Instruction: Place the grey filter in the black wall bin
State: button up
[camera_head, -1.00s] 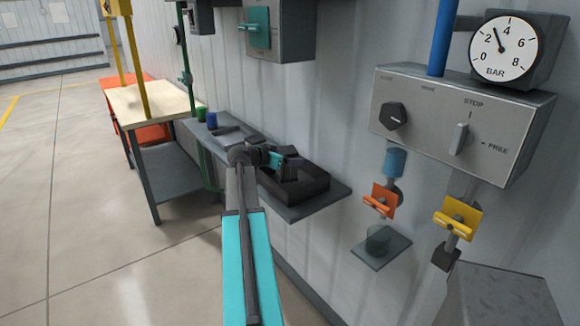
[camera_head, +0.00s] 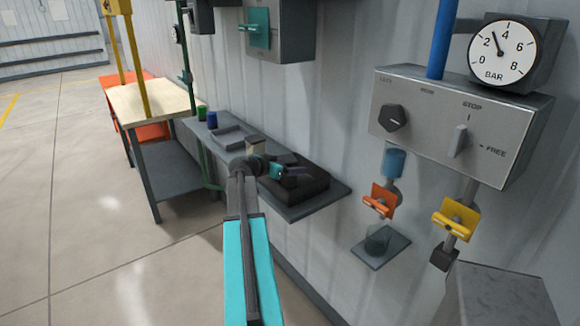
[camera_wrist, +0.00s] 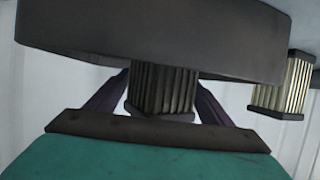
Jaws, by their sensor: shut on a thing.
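The black wall bin (camera_head: 314,190) sits on the grey wall shelf. My gripper (camera_head: 290,173) is at the bin, over its left part in the head view. In the wrist view my gripper (camera_wrist: 162,95) is shut on the grey filter (camera_wrist: 162,88), a dark pleated block with a dark end cap. A broad dark surface, seemingly the bin (camera_wrist: 150,30), hides the filter's other end. I cannot tell how far the filter is inside the bin. In the head view the grey filter cannot be made out against the dark bin.
A cream pleated filter (camera_wrist: 283,88) stands beside the bin; it also shows in the head view (camera_head: 254,147). A grey tray (camera_head: 222,142) and green (camera_head: 202,113) and blue (camera_head: 212,120) cups are farther along the shelf (camera_head: 312,208). Valves and a gauge panel (camera_head: 455,120) are at right.

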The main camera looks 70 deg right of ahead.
jog(key=shift+f, duration=0.15)
jog(key=o, duration=1.2)
jog(key=shift+o, duration=0.2)
jog(key=shift+r, duration=0.2)
jog(key=shift+w+a, duration=0.1)
jog(key=shift+a, duration=0.2)
jog(key=b+v, duration=0.3)
jog(key=v, duration=0.8)
jog(key=shift+a, duration=0.15)
jog(key=shift+w, duration=0.15)
